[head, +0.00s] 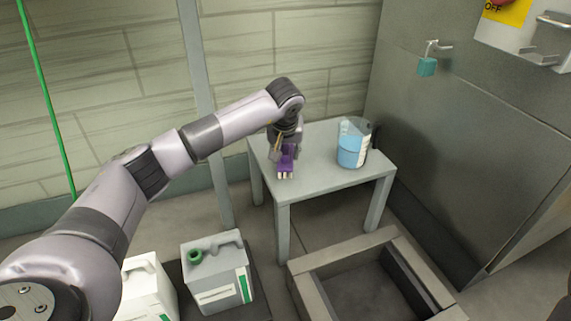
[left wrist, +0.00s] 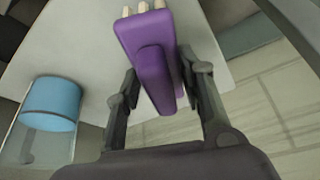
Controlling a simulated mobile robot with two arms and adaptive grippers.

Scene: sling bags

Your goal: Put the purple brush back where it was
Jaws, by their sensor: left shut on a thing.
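The purple brush (head: 286,163) has a purple body and pale bristle tufts at one end. My left gripper (head: 287,150) is shut on it at the left part of the small grey table (head: 323,152). In the head view the bristle end points toward the front edge of the table. I cannot tell whether the brush touches the tabletop. In the left wrist view the brush (left wrist: 153,60) sits between the two fingers of the gripper (left wrist: 160,88), with its bristles at the top edge of the picture. My right gripper is not in view.
A clear container with blue contents (head: 353,143) stands on the table, right of the brush. White jugs (head: 217,272) stand on the floor at the front left. A low square frame (head: 365,279) lies before the table. A teal padlock (head: 427,67) hangs on the grey cabinet.

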